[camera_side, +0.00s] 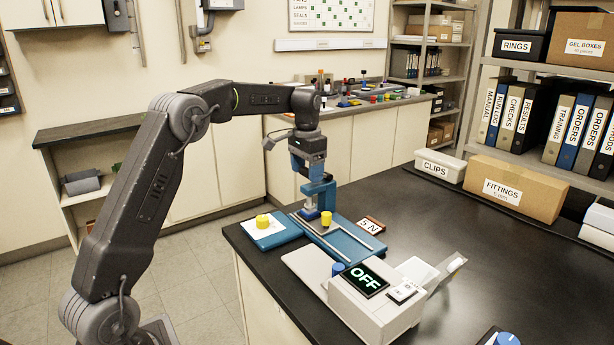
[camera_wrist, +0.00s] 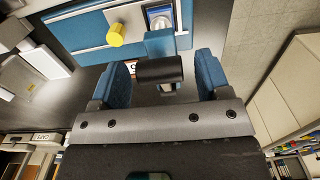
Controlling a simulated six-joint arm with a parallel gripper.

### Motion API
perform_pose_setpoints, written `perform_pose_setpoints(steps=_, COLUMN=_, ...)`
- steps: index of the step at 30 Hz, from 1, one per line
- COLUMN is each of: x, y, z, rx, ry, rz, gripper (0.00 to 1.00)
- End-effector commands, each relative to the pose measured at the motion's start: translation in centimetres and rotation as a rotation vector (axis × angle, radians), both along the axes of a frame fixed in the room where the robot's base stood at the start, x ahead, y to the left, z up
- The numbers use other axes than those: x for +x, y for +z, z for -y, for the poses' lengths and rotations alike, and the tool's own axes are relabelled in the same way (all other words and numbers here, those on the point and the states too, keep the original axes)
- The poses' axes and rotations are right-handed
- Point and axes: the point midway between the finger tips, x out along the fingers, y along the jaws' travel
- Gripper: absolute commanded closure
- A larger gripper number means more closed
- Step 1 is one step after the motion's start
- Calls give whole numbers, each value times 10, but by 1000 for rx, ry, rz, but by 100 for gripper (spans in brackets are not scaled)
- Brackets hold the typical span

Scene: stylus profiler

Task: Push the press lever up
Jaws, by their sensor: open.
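The blue press (camera_side: 321,193) stands on the blue base plate (camera_side: 345,242) at the near left corner of the black bench. My gripper (camera_side: 309,170) points down over the press in the side view. In the wrist view, my gripper (camera_wrist: 162,66) is open, with one blue finger on each side of a dark cylindrical handle (camera_wrist: 158,70). This looks like the press lever's end, joined to a blue arm (camera_wrist: 160,43). Gaps show on both sides of the handle, so it is not clamped. In the side view the lever is largely hidden by my gripper.
A yellow knob (camera_side: 326,218) stands beside the press, and another yellow piece (camera_side: 262,221) sits on a pad at the left. A "5 N" card (camera_side: 371,225) lies behind the plate. The white profiler (camera_side: 375,305), its display reading OFF, stands in front.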

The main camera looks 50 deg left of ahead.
Motion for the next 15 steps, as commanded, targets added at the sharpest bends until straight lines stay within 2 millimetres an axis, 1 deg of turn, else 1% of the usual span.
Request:
perform_pose_setpoints(steps=1, x=0, y=-6, z=0, rx=-1, ry=0, rz=-2, gripper=30)
perform_pose_setpoints(steps=6, x=0, y=-18, z=0, rx=0, ry=0, rz=0, gripper=30)
perform_pose_setpoints(steps=15, x=0, y=-19, z=0, rx=0, ry=0, rz=0, gripper=30)
